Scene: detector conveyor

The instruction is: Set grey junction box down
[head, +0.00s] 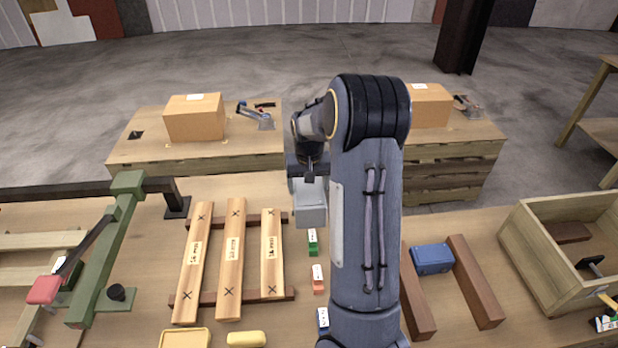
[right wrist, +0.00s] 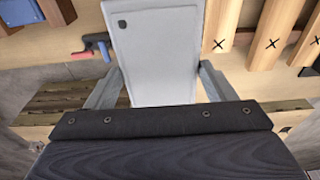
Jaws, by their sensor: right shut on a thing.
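The grey junction box (head: 311,207) is a pale grey block in my right gripper (head: 308,182), near the far edge of the front table in the head view. In the right wrist view the box (right wrist: 165,45) shows a flat face with a small dark mark at one corner. The right gripper's fingers (right wrist: 158,80) are on either side of it and shut on it. I cannot tell whether its underside touches the table. My right forearm hides part of the table to the right of the box. My left gripper is not in view.
Wooden planks on cross rails (head: 231,258) lie left of the box. Small green (head: 313,241) and red (head: 318,278) blocks lie in front of it. A blue box (head: 432,259) sits between brown bars. A wooden crate (head: 533,262) is at right. Cartons (head: 195,120) stand on the back table.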

